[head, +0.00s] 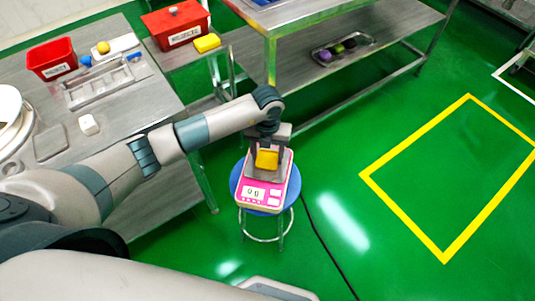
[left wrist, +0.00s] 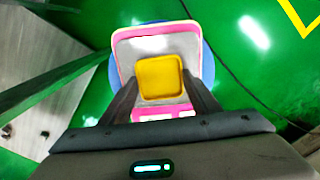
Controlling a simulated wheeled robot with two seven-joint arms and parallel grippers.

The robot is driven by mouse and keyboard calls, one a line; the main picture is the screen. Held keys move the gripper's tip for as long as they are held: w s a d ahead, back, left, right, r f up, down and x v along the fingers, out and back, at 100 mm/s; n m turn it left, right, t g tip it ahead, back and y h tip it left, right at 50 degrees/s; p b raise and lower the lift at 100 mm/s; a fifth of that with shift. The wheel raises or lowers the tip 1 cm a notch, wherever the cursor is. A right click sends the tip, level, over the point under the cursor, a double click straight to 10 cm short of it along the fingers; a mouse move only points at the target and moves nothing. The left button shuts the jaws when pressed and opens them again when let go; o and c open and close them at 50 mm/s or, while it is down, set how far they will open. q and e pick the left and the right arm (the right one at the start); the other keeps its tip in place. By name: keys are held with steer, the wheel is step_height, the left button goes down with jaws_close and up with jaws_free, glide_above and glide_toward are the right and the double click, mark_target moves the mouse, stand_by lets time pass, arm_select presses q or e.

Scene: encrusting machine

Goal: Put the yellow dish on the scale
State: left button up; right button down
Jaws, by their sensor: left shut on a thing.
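The yellow dish (head: 267,159) is a small square dish held between the fingers of my left gripper (head: 268,160), over the metal plate of the scale. The left wrist view shows the dish (left wrist: 160,78) between the two fingers (left wrist: 160,90). The scale (head: 262,193) is pink with a silver plate and a display, and it stands on a round blue stool (head: 238,184). It also shows in the left wrist view (left wrist: 121,58). I cannot tell whether the dish touches the plate. My right gripper is in neither view.
A metal table (head: 125,112) at the left holds a red bin (head: 52,58), a tray and small items. A shelf with a tray (head: 343,48) stands at the back. Green floor is clear at the right.

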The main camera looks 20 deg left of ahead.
arm_select(q)
steer(key=shift+f, duration=0.3)
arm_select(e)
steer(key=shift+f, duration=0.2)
arm_select(q)
steer(key=o, duration=1.5)
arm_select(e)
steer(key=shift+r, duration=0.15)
arm_select(q)
steer(key=shift+r+p, duration=1)
steer(key=shift+r, duration=0.45)
steer(key=shift+r+p, duration=1.05)
steer(key=shift+r, duration=0.3)
steer(key=shift+r+p, duration=0.9)
steer(key=shift+r, duration=0.3)
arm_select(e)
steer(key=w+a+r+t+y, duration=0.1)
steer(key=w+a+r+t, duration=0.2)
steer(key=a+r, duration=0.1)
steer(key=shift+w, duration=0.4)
